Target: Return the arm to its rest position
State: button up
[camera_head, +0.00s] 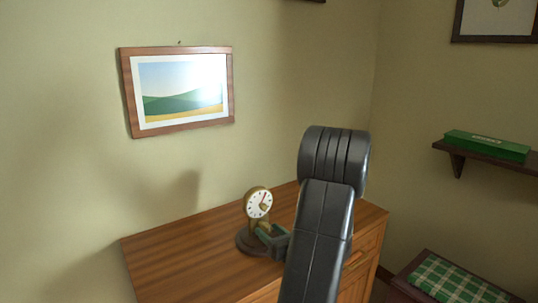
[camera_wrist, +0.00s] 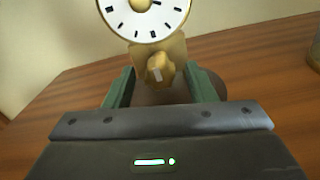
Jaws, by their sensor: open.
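My arm reaches over a wooden cabinet (camera_head: 190,262) to a gold clock (camera_head: 259,203) with a white dial and a dark round base. In the wrist view, the clock's dial (camera_wrist: 146,14) is at the top, cut off by the frame edge. Below the dial is a gold knob (camera_wrist: 160,70). My gripper (camera_wrist: 161,82) is open, with one green finger on each side of the knob. Gaps show between the fingers and the knob. In the head view, my gripper (camera_head: 270,236) is in front of the clock's lower part and partly hides it.
A framed landscape picture (camera_head: 180,91) hangs on the wall, left of the clock. A dark shelf (camera_head: 459,163) at right holds a green box (camera_head: 487,145). A green checked cushion (camera_head: 455,283) is low at right. The cabinet top left of the clock is clear.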

jog(key=shift+x, duration=0.8)
jog(key=shift+s, duration=0.1)
